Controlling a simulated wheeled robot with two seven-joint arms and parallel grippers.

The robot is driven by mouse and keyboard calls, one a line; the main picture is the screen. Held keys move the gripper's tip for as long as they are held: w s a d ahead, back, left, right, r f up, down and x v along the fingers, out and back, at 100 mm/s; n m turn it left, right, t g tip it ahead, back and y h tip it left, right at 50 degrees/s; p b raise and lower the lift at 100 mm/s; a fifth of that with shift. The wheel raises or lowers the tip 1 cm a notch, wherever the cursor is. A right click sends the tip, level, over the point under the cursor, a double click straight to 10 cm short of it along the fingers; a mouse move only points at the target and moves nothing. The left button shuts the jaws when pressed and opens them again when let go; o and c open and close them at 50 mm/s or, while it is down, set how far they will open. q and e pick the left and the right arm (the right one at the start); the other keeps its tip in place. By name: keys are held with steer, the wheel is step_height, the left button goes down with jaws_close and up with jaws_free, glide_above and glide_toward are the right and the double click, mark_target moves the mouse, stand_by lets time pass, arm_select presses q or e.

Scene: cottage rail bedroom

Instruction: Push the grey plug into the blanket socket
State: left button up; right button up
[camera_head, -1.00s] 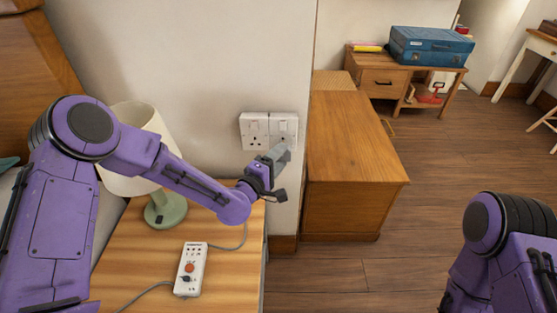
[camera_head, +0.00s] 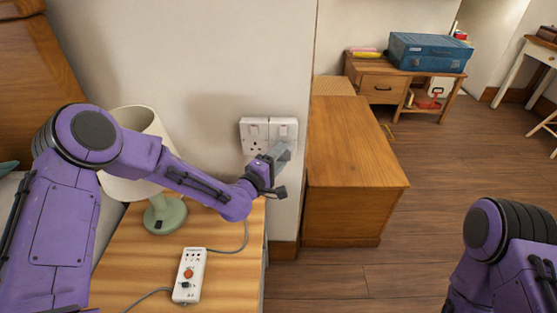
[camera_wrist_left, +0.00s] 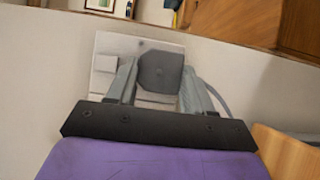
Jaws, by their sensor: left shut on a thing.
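A white double wall socket (camera_head: 256,130) is on the wall above the bedside table, with a switch over each outlet. My left gripper (camera_head: 281,153) is at its right-hand outlet and covers most of it; the left-hand outlet is bare. In the left wrist view, the dark grey plug (camera_wrist_left: 160,71) sits between the two fingers, which are shut on it, in front of the socket plate (camera_wrist_left: 108,63). The plug's pins are hidden, so I cannot tell whether they are in the outlet. My right gripper is out of view; only my right arm shows.
A white control box (camera_head: 189,275) lies on the bedside table (camera_head: 225,285) with grey cable (camera_head: 232,248) running from it. A green lamp (camera_head: 164,215) stands behind it. A wooden cabinet (camera_head: 350,145) stands just right of the socket.

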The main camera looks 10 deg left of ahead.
arm_select(q)
steer(key=shift+w+a, duration=0.1)
steer(key=shift+w, duration=0.3)
steer(key=o, duration=1)
steer(key=shift+o, duration=0.2)
steer(key=v, duration=1)
steer(key=shift+s+b, duration=0.25)
steer(key=shift+b, duration=0.05)
steer(key=shift+f, duration=0.1)
